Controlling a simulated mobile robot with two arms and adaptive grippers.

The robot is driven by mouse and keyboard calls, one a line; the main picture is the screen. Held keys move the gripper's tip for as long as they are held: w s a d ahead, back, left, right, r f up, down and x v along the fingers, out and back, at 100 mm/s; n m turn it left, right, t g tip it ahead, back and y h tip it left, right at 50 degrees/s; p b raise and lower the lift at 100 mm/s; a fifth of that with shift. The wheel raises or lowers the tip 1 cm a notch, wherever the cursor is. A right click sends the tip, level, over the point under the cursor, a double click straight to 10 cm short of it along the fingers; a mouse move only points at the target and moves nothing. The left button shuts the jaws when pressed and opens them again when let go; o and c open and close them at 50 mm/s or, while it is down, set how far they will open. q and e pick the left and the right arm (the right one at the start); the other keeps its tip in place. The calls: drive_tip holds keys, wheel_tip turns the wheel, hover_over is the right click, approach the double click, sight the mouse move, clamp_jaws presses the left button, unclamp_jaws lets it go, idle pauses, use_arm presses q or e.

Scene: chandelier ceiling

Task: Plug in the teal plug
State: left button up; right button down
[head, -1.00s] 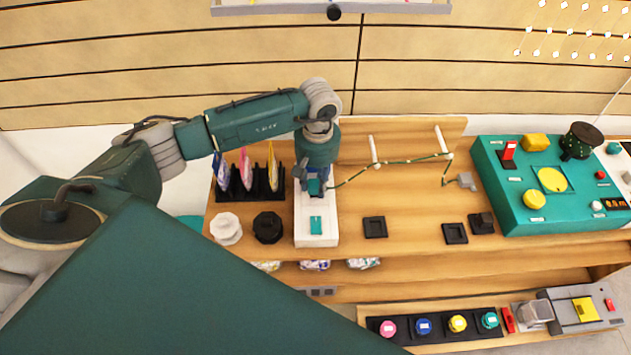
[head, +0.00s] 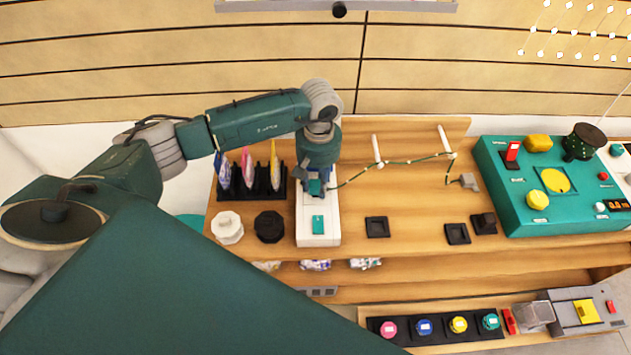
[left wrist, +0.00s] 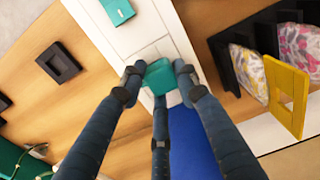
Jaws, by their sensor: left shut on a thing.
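My left gripper (head: 316,186) is over the back part of a white strip (head: 318,236) on the wooden table. In the left wrist view its fingers (left wrist: 158,84) are closed around the teal plug (left wrist: 160,76), which is at the strip's surface. I cannot tell whether the plug is seated in it. A second teal piece (head: 318,224) is on the strip's front part and also shows in the left wrist view (left wrist: 117,10). A green cord (head: 400,160) runs from beside the gripper over two white pegs to a grey block (head: 468,181). My right gripper is not in view.
A black rack (head: 233,189) with colourful packets stands left of the strip. White (head: 227,227) and black (head: 269,226) knobs are at its front left. Black square frames (head: 377,227) lie to the right, before a teal control panel (head: 520,205). Bare tabletop lies between.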

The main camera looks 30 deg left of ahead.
use_arm(q)
drive_tip(key=shift+f, duration=0.45)
drive_tip(key=o, duration=1.1)
drive_tip(key=shift+a, duration=0.1)
drive_tip(key=o, duration=0.4)
